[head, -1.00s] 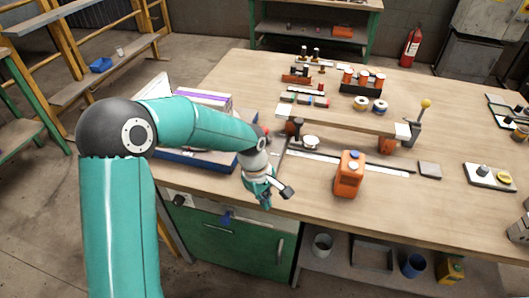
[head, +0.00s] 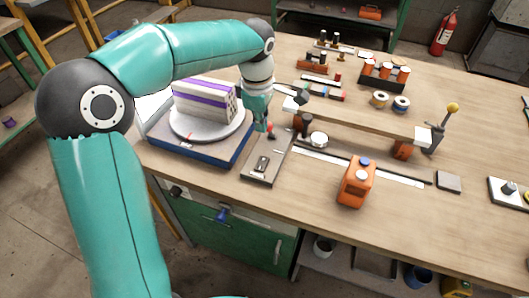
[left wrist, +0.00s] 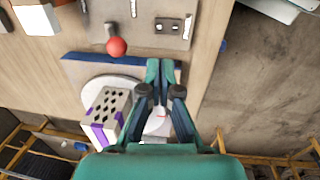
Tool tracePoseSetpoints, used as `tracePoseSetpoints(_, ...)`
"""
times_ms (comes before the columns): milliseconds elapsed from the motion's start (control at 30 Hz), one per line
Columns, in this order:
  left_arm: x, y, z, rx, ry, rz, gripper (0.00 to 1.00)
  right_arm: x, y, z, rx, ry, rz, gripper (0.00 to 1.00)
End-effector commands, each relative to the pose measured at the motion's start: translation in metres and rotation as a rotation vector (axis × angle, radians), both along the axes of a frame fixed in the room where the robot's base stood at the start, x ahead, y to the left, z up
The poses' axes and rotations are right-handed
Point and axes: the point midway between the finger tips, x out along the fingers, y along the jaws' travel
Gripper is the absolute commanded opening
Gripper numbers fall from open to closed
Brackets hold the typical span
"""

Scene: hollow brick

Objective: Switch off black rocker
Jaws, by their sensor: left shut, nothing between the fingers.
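A small black rocker (head: 262,165) sits on a grey panel (head: 254,178) near the table's front edge. The rocker also shows at the top of the left wrist view (left wrist: 167,26). A red ball knob (head: 271,128) stands at the panel's far end and shows in the left wrist view (left wrist: 117,47). My left gripper (head: 260,124) is shut and empty, pointing down behind the rocker, near the knob and apart from the rocker. Its fingers (left wrist: 160,66) lie over the blue base's edge in the left wrist view. My right gripper is not in view.
A hollow brick with purple stripes (head: 205,99) stands on a white round plate (head: 190,128) on a blue base (head: 200,154), left of the panel. An orange canister (head: 356,184) stands to the right. Several small parts fill the back.

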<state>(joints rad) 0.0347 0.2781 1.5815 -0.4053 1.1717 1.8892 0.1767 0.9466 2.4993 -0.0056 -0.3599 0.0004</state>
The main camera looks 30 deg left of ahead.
Motion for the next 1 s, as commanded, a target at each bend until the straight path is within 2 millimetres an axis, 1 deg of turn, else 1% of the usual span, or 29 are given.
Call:
tracePoseSetpoints(167,0.0,0.001,-0.01,0.0,0.004,0.001,0.0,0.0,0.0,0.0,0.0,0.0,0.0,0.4)
tracePoseSetpoints(267,0.001,0.001,-0.022,-0.001,0.005,0.001,0.0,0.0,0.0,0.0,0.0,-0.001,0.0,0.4)
tracePoseSetpoints(367,0.003,0.002,-0.04,-0.002,0.006,0.001,0.0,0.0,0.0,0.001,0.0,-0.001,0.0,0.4)
tracePoseSetpoints(600,0.008,0.004,-0.089,-0.001,0.007,0.001,0.0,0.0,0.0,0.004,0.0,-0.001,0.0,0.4)
tracePoseSetpoints(700,0.011,0.004,-0.107,-0.002,0.006,0.001,0.0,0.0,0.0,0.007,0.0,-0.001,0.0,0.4)
tracePoseSetpoints(800,0.012,0.005,-0.121,-0.002,0.005,0.002,0.0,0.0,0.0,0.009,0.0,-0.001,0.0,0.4)
tracePoseSetpoints(1000,0.015,0.005,-0.137,-0.002,0.002,0.002,0.0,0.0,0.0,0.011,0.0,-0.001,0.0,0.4)
